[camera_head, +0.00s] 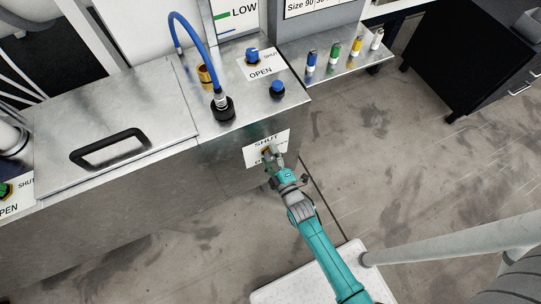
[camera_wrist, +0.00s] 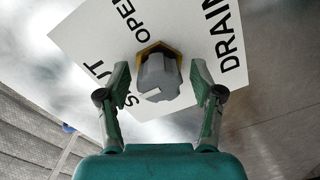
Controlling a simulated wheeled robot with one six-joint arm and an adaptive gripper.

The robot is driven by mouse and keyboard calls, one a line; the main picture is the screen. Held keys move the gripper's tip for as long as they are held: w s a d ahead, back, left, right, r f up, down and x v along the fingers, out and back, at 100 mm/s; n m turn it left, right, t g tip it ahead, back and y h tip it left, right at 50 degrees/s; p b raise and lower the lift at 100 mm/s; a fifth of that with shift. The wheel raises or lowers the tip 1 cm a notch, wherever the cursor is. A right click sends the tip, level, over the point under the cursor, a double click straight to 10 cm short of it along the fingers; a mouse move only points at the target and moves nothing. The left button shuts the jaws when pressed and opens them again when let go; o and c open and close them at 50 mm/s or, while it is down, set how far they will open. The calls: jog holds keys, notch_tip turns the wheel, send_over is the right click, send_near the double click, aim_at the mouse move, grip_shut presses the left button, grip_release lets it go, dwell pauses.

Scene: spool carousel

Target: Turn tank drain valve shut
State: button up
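The drain valve shows in the wrist view as a grey knob (camera_wrist: 158,77) on a brass hex base, in front of a white label reading DRAIN, OPEN and SHUT (camera_wrist: 95,40). In the head view the label (camera_head: 279,136) is on the front face of the steel tank, and my gripper covers most of the knob. My gripper (camera_wrist: 160,82) is open, with one finger on each side of the knob. Small gaps show between the fingers and the knob. In the head view my gripper (camera_head: 272,160) is close against the tank front.
On the tank top are a blue hose (camera_head: 206,42), a blue knob (camera_head: 277,87), another blue valve with an OPEN/SHUT label (camera_head: 252,55), and a lid with a black handle (camera_head: 109,148). Several small bottles (camera_head: 334,54) stand on a shelf.

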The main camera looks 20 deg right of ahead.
jog(key=s, duration=1.2)
jog(key=shift+r, duration=0.2)
dwell(0.4)
jog(key=s+r+m+g, duration=0.2)
jog(key=s+r+m, duration=1)
jog(key=s+r, duration=0.9)
jog(key=s, duration=0.2)
jog(key=shift+s+r+m+g, duration=0.3)
jog(key=shift+r+m+g, duration=0.05)
jog(key=shift+m+g, duration=0.05)
